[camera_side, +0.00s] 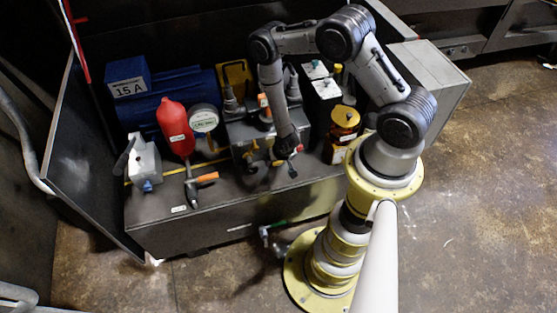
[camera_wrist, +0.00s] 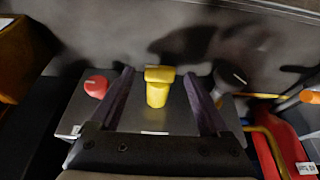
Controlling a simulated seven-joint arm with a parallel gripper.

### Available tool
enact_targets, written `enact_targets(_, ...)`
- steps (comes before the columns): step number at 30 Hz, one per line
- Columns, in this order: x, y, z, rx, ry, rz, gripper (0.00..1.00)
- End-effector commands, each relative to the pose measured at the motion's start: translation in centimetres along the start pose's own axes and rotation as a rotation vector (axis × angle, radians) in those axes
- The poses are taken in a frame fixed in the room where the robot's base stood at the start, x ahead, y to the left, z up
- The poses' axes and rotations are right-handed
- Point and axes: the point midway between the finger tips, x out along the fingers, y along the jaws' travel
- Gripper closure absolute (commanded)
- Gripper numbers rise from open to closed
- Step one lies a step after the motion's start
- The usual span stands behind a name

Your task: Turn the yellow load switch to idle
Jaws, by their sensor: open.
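The yellow load switch (camera_wrist: 158,87) stands on the front of a grey box (camera_wrist: 150,120) in the wrist view, its cap a short crosswise bar. My gripper (camera_wrist: 158,74) is open, with one dark finger on each side of the switch and a visible gap on both sides. No contact with the switch shows. In the side view my gripper (camera_side: 289,163) points down at the front of the grey box, and the switch there is hard to make out. The switch's position markings cannot be read.
A red knob (camera_wrist: 96,86) lies just outside the left finger and a dark knob (camera_wrist: 232,77) just outside the right one. The side view shows a red extinguisher (camera_side: 176,130), a gauge (camera_side: 204,119) and an amber jar (camera_side: 345,122) on the crowded bench.

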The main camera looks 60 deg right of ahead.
Motion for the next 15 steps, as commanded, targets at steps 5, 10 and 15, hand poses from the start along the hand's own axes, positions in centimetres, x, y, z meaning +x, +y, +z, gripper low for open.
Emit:
enact_targets(5, 0.08, 0.0, -0.02, 0.0, 0.0, 0.0, 0.2)
enact_targets(10, 0.06, 0.0, -0.02, 0.0, 0.0, 0.0, 0.34)
enact_targets(15, 0.05, 0.0, -0.02, 0.0, 0.0, 0.0, 0.65)
